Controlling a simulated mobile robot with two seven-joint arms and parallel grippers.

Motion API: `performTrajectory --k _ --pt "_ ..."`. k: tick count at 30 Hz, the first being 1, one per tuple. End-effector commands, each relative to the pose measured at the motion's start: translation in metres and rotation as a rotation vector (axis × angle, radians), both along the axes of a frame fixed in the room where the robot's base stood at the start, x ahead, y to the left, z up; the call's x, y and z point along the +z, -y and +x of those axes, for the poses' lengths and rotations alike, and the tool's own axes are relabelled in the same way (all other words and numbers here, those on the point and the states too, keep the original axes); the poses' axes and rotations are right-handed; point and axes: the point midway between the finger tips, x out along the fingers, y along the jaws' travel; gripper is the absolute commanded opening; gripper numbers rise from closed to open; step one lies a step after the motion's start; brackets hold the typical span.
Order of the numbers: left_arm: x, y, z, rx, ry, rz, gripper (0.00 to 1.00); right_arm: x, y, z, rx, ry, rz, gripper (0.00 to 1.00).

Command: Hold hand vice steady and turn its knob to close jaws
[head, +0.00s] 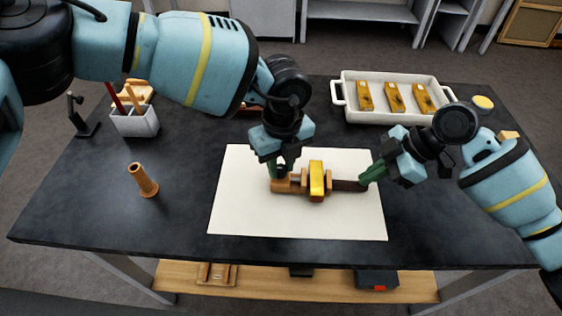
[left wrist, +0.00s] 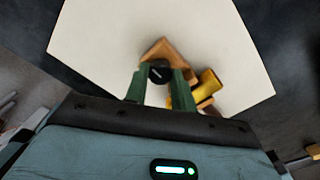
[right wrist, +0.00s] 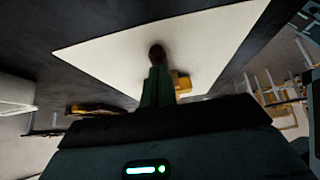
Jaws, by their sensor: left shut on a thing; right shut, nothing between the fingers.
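The hand vice (head: 293,184) lies on a white sheet, with a tan wooden block at its left and a dark brown handle (head: 346,186) at its right. A gold piece (head: 317,178) stands across its middle, between wooden parts. My left gripper (head: 279,172) is at the left end; its green fingers are shut on the black round knob (left wrist: 159,71), which has a pale mark. They hide part of the block. My right gripper (head: 369,175) is shut and empty at the handle's end. The handle tip (right wrist: 157,53) shows just beyond its fingers; contact is unclear.
A white tray (head: 345,110) with three gold pieces stands at the back right. A tan wooden peg-like piece (head: 143,180) stands at the left. A pale holder (head: 135,123) with sticks is at the back left. The white sheet (head: 300,220) is clear in front of the vice.

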Motion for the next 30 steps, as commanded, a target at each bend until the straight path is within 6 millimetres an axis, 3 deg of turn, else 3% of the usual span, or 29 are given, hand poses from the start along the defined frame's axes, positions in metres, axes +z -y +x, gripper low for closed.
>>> performTrajectory --k 1,11,30 --pt "-0.0015 -0.0007 -0.0001 -0.004 -0.002 0.002 0.02 -0.0072 0.0014 -0.0022 -0.001 -0.013 -0.010 0.00" --pt "-0.0018 -0.0006 -0.0005 -0.142 -0.008 0.000 0.02 -0.0072 0.0016 -0.0021 -0.001 -0.013 -0.010 0.00" --pt "-0.0018 -0.0006 -0.0001 -0.731 -0.021 0.002 0.02 -0.0071 0.0019 -0.0019 -0.001 -0.013 -0.011 0.00"
